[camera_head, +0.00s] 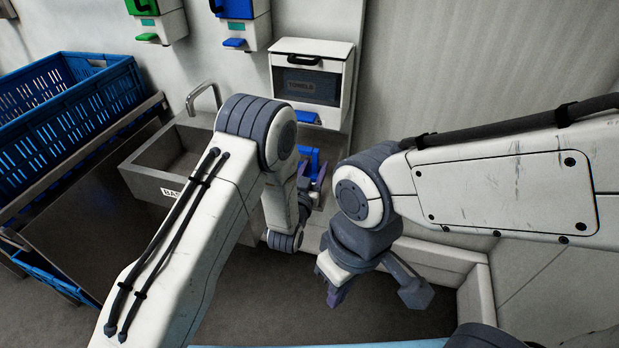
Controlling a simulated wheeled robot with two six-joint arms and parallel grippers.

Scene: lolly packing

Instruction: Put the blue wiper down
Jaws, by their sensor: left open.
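A small blue piece (309,158), probably the blue wiper, shows below the towel dispenser, partly hidden by my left gripper. My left gripper (311,183) is open at this blue piece, and its purple-tipped finger overlaps it. I cannot tell whether they touch. My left arm hides much of this spot. My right gripper (376,294) hangs lower and to the right, with its fingers spread and nothing between them.
A white towel dispenser (336,60) with a blue lever hangs on the wall. Green (158,20) and blue-marked (242,30) dispensers hang left of it. A sink (152,158) with a tap and a blue crate (68,98) are at the left. A low pale ledge (440,255) runs behind my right gripper.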

